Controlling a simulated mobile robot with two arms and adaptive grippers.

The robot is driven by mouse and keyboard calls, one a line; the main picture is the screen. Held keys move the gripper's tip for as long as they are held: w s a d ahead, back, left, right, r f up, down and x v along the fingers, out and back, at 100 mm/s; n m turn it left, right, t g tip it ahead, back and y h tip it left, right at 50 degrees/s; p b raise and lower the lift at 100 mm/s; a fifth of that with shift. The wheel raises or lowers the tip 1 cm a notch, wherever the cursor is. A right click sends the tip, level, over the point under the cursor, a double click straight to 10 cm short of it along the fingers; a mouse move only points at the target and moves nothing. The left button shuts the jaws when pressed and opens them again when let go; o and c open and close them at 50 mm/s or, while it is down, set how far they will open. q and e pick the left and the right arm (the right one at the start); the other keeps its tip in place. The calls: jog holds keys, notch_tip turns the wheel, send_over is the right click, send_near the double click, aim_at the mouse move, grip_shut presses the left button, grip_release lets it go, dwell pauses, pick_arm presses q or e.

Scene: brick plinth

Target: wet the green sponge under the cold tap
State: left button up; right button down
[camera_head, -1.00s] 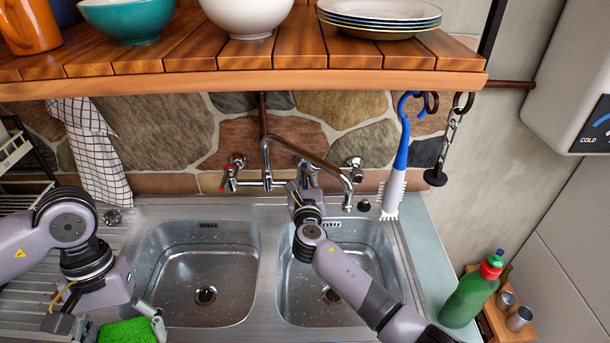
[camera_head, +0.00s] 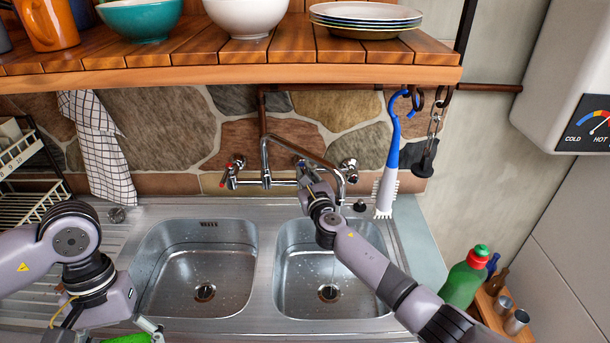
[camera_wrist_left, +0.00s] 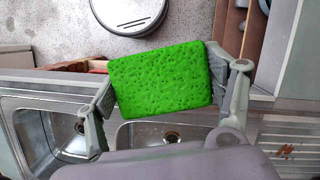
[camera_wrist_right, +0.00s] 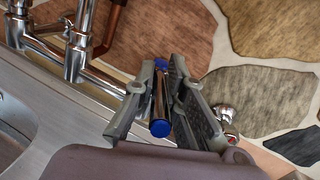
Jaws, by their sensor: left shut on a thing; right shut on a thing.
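The green sponge (camera_wrist_left: 160,82) is between the fingers of my left gripper (camera_head: 148,328), which is shut on it. In the head view only a strip of the sponge (camera_head: 127,339) shows at the bottom edge, left of the sinks. My right gripper (camera_head: 306,176) is at the wall tap, shut on the blue-ended cold tap lever (camera_wrist_right: 160,128). My arm partly hides that lever in the head view. The curved spout (camera_head: 341,186) hangs over the right basin (camera_head: 290,290). A faint thin line below it looks like running water.
The left basin (camera_head: 165,262) is empty. The red-marked tap (camera_head: 230,174) is left of the spout. A blue-handled brush (camera_head: 390,165) hangs at the right. A wooden shelf (camera_head: 230,75) with crockery overhangs the taps. A green bottle (camera_head: 463,284) stands at the lower right.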

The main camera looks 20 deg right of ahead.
jog(key=c, duration=1.7)
grip_release()
jog(key=shift+o, duration=0.2)
pick_arm(q)
jog(key=shift+f, duration=0.15)
pick_arm(e)
jog(key=shift+a+h, duration=0.1)
jog(key=shift+h, duration=0.2)
